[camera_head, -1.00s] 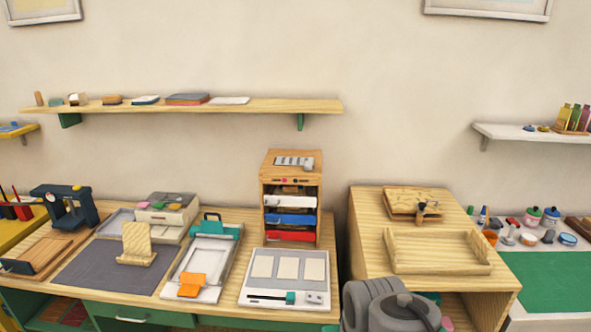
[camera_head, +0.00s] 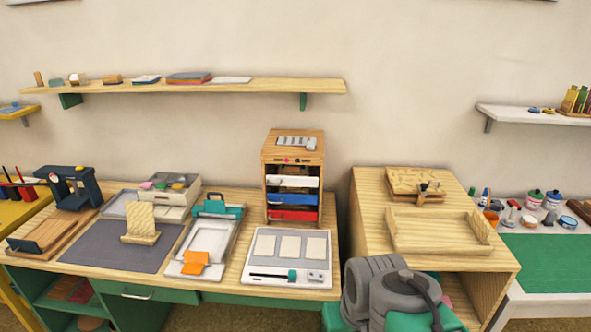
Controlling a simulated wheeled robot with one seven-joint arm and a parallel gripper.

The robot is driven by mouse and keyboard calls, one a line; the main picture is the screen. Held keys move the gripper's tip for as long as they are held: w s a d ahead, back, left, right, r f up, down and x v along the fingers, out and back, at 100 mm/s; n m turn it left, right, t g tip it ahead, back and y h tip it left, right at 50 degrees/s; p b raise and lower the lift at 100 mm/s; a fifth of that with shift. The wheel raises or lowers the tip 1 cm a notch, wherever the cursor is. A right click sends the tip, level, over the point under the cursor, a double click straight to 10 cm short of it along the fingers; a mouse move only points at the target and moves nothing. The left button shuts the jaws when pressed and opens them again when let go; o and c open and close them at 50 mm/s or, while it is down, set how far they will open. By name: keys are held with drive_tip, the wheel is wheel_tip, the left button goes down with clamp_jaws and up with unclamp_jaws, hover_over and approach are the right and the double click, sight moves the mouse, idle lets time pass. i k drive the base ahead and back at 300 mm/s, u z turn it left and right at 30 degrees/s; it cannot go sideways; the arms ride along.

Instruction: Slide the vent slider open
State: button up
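A small wooden drawer cabinet (camera_head: 266,190) stands at the back of the left bench. On its top lies a pale grey slotted vent plate (camera_head: 296,143) with a lighter block at its right end, which looks like the vent slider (camera_head: 311,144). It is too small to tell how far open the slots are. In front of the cabinet lies a white panel (camera_head: 262,236) with three cream pads and a dark slot with a teal knob (camera_head: 292,275). My folded grey arm shows at the bottom, well in front of the cabinet; no gripper fingers are visible.
Left of the panel are a grey tray with a teal clamp (camera_head: 215,209), an orange piece (camera_head: 196,262) and a dark mat (camera_head: 110,246). A wooden box stand (camera_head: 360,220) with a tray (camera_head: 440,243) is on the right. A wall shelf (camera_head: 230,86) hangs above.

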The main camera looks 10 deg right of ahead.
sight(310, 143)
drive_tip(key=k, duration=0.55)
drive_tip(key=u, duration=0.55)
drive_tip(key=i, duration=0.5)
drive_tip(key=u, duration=0.55)
drive_tip(key=i, duration=1.1)
drive_tip(key=z, duration=0.15)
